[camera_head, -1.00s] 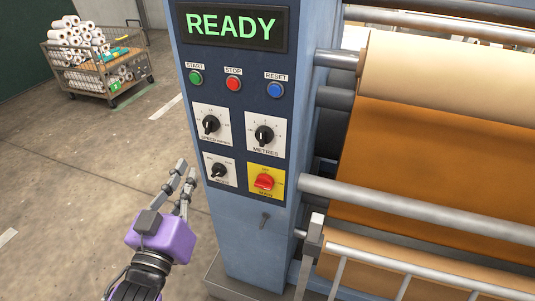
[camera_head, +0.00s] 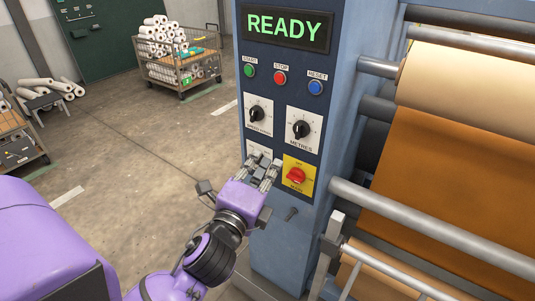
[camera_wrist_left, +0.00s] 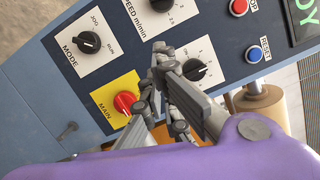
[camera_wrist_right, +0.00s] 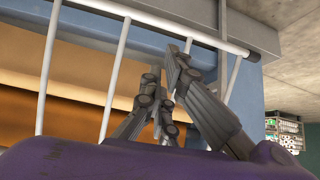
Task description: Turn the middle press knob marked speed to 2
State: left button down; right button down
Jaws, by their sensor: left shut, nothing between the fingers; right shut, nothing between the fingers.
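The black speed knob (camera_head: 258,115) sits on a white plate, left of the metres knob (camera_head: 301,129). Its setting is too small to read. My left gripper (camera_head: 266,167) is shut and empty in front of the lower panel, below the speed knob. It hides most of the mode knob, which shows clear in the left wrist view (camera_wrist_left: 88,42). My right gripper (camera_wrist_right: 181,52) is shut and empty near white bars.
The red main switch (camera_head: 296,175) is just right of my left gripper. Start (camera_head: 249,70), stop (camera_head: 280,78) and reset (camera_head: 316,88) buttons are above the knobs, under a READY display (camera_head: 284,27). Rollers (camera_head: 440,230) jut out at right. Open floor lies left.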

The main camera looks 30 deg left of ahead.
aim_at(270, 126)
pick_arm(q)
jog(key=w, duration=0.6)
jog(key=w+a+r+p, duration=0.1)
jog(key=w, duration=0.1)
jog(key=shift+w+a, duration=0.1)
jog(key=shift+w, duration=0.3)
jog(key=a, duration=0.2)
jog(key=shift+s+a+r+p, duration=0.2)
jog(key=shift+a+r+p, duration=0.1)
jog(key=shift+r+p, duration=0.1)
jog(key=shift+a, duration=0.35)
jog(key=shift+w+a+f, duration=0.1)
jog(key=shift+w+a, duration=0.05)
jog(key=shift+a, duration=0.1)
